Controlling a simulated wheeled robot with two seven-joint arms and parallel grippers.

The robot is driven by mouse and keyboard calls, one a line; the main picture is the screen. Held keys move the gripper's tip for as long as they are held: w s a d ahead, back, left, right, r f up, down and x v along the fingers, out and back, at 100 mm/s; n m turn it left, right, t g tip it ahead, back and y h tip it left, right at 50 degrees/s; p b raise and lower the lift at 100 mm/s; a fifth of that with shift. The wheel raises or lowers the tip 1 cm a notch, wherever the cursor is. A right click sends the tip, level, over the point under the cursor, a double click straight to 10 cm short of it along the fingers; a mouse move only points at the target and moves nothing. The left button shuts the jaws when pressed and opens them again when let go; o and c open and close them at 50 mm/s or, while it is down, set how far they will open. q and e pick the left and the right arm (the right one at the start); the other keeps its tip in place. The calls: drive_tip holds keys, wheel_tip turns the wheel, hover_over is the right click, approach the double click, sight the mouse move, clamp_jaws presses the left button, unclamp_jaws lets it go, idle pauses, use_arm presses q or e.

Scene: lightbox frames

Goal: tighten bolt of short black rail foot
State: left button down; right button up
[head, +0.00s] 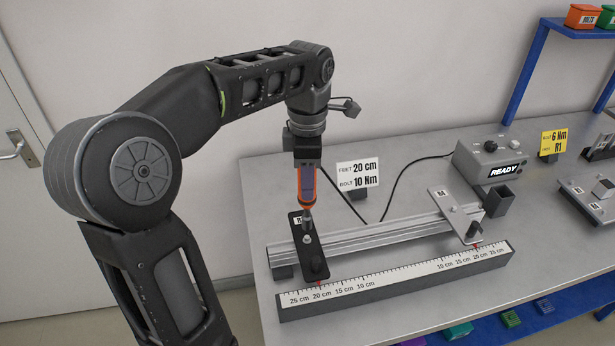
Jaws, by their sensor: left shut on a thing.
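My left gripper (304,150) is shut on an orange and grey driver (308,184), held upright with its tip pointing down. The short black rail foot (309,245) lies across the left end of the silver rail (375,233). The driver's tip is over the far part of this foot, at the bolt (307,238); I cannot tell whether it is fully seated. A dark knob stands on the foot's near end. A white card (358,174) reads feet 20 cm, bolt 10 Nm. My right gripper is not in view.
A silver foot (453,214) crosses the rail's right end. A ruler bar (400,285) with red marks lies in front. A control box (490,160) showing READY stands behind, with a cable. A yellow card (553,142) and more parts are at right. The table's front right is clear.

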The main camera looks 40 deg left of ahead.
use_arm(q)
drive_tip(key=shift+f+b, duration=1.15)
drive_tip(key=shift+f, duration=0.7)
drive_tip(key=shift+f+b, duration=0.3)
drive_tip(key=shift+f, duration=0.2)
idle(0.6)
drive_tip(key=shift+s+d+f, duration=0.1)
drive_tip(key=shift+s+f, duration=0.1)
drive_tip(key=shift+f, duration=0.05)
idle(2.0)
drive_tip(key=shift+r, duration=0.15)
drive_tip(key=shift+w+r+p, duration=0.15)
drive_tip(key=shift+r+p, duration=1.9)
drive_tip(key=shift+r, duration=0.55)
